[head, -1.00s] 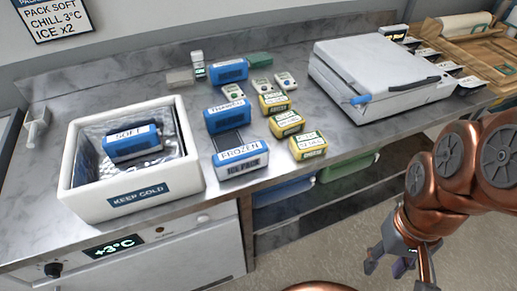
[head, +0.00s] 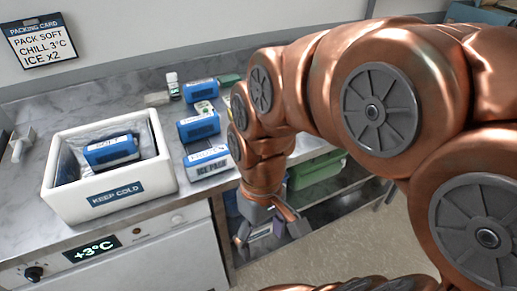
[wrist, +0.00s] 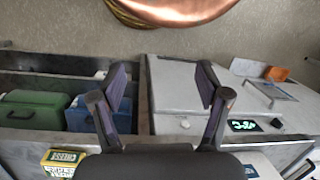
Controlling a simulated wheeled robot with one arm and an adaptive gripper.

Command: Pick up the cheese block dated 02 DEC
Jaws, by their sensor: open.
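In the wrist view a yellow block with a pale label (wrist: 61,162), likely a cheese block, shows at the bottom left edge. Its date is too small to read. In the head view my arm hides the part of the counter where the yellow cheese blocks stood. My gripper (head: 270,236) hangs low in front of the counter's edge, by the open shelf. In the wrist view my gripper (wrist: 162,86) has its two fingers spread with nothing between them. The yellow block lies to the left of and below the fingers there, apart from them.
The white KEEP COLD box (head: 118,196) holds a blue pack (head: 110,151). More blue packs (head: 199,127) and an ice pack (head: 208,162) stand beside it. A green bin (wrist: 32,110) and blue bin (wrist: 88,114) sit on the shelf.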

